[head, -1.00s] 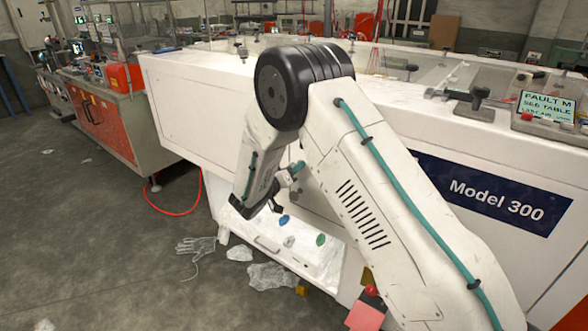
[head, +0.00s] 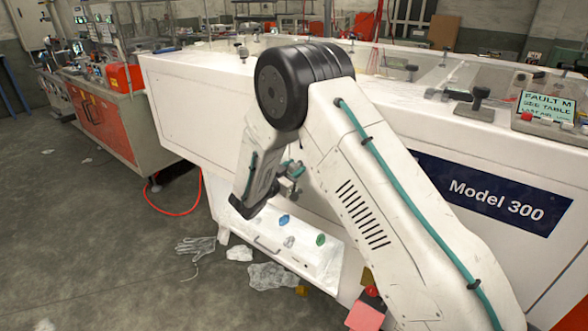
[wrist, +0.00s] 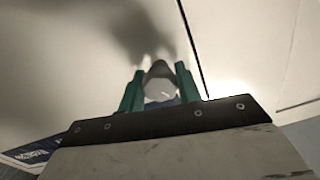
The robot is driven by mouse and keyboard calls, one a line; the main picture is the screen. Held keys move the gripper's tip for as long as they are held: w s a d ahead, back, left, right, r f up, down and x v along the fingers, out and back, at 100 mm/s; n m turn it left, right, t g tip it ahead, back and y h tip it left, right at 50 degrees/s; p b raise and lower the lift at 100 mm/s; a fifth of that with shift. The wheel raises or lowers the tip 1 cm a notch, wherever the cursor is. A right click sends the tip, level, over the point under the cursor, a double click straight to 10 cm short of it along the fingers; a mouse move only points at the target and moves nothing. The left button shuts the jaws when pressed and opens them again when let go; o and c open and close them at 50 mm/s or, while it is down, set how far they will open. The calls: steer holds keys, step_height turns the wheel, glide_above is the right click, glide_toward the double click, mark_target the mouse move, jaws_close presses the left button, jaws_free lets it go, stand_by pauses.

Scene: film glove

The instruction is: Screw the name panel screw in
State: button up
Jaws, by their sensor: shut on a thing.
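The dark blue name panel (head: 490,198), lettered "Model 300", is on the side of the white machine. Part of a dark blue panel (wrist: 38,150) also shows at the lower left of the wrist view. My gripper (head: 295,171) is beside the machine's side, left of the name panel and partly hidden by my arm. In the wrist view its green fingers (wrist: 158,88) are shut on a pale, blunt piece (wrist: 160,88). I cannot tell for sure that this is the screw. Blurred shadows of the fingers fall on the pale surface ahead. No screw hole is clear.
Below my gripper, a white shelf (head: 262,238) carries blue, white and green knobs. A glove (head: 196,245) and crumpled plastic (head: 272,276) lie on the floor. A display (head: 546,106) stands on the machine's top right. The floor at left is mostly clear.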

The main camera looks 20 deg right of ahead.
steer(key=shift+w+a+m, duration=0.1)
steer(key=shift+m, duration=0.3)
steer(key=o, duration=1)
steer(key=shift+c, duration=0.2)
steer(key=v, duration=0.7)
steer(key=shift+s+a, duration=0.25)
steer(key=shift+a, duration=0.05)
